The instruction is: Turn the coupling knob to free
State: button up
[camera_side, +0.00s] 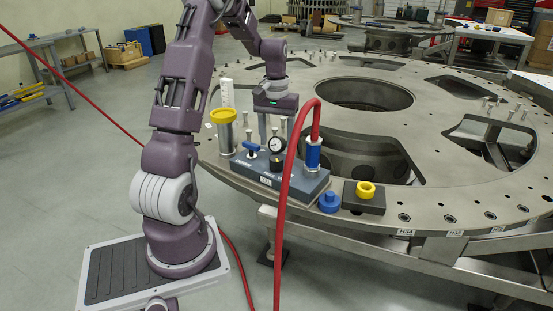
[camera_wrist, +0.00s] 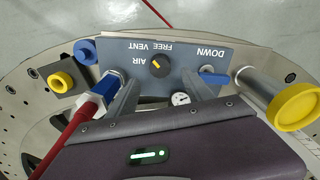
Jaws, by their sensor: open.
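The coupling knob (camera_wrist: 161,69) is a round black knob with a yellow pointer mark, on the blue-grey panel (camera_wrist: 190,58). Labels AIR, FREE and VENT stand around it, upside down in the wrist view. The yellow mark lies toward its upper left; I cannot tell for sure which label it meets. In the side view my gripper (camera_side: 276,130) points down above the panel block (camera_side: 262,172), holding nothing.
A blue lever (camera_wrist: 213,73) by DOWN, a gauge (camera_wrist: 180,99) and a yellow-capped cylinder (camera_wrist: 294,106) stand close to the fingers. A blue cap (camera_side: 329,202) and yellow ring (camera_side: 366,190) sit right.

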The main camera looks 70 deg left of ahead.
aim_at(277, 158)
notch_tip(277, 158, down, 7)
jog(key=shift+f, duration=0.1)
grip_shut()
dwell(0.3)
